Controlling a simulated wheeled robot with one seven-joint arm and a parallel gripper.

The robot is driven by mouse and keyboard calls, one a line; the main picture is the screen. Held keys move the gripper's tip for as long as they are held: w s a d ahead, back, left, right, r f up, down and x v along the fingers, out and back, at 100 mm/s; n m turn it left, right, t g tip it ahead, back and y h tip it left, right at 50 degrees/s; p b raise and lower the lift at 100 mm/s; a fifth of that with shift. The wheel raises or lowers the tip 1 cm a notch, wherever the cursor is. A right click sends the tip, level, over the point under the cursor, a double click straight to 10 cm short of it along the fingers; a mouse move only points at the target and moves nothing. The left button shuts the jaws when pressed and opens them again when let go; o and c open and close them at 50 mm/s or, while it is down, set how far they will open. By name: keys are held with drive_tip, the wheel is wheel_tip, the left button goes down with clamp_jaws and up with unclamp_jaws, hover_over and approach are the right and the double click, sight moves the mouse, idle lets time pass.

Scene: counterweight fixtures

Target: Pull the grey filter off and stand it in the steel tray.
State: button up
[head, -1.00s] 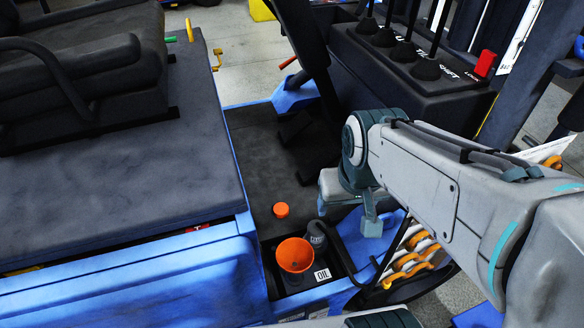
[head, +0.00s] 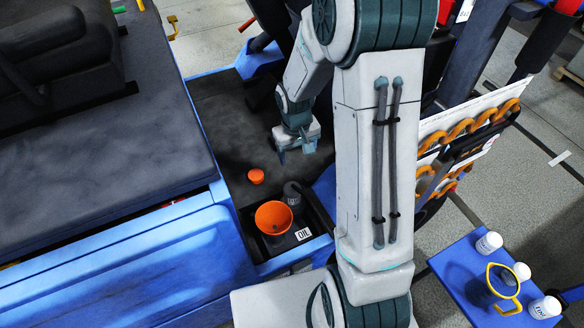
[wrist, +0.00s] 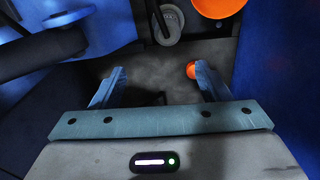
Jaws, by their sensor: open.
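The grey filter (head: 293,194) is a dark, short cylinder beside the orange funnel, in the recess of the blue machine. In the wrist view the grey filter (wrist: 170,22) shows at the top as a round end with a paler centre. My gripper (head: 296,153) hangs over the dark floor plate, behind the filter and apart from it. In the wrist view my gripper (wrist: 160,82) has its two fingers wide apart with nothing between them. I cannot make out a steel tray in either view.
An orange funnel (head: 273,217) stands close beside the filter, with an OIL label (head: 303,234) near it. An orange cap (head: 256,176) sits on the floor plate. A blue table (head: 452,268) at lower right holds white containers and a yellow-rimmed jug (head: 492,288).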

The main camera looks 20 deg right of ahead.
hover_over(292, 187)
drive_tip(key=shift+n+g+y, duration=0.3)
drive_tip(key=shift+g, duration=0.1)
wheel_tip(292, 187, down, 12)
drive_tip(key=shift+f, duration=0.15)
wheel_tip(292, 187, down, 10)
drive_tip(key=b, duration=0.7)
drive_tip(key=c, duration=1.1)
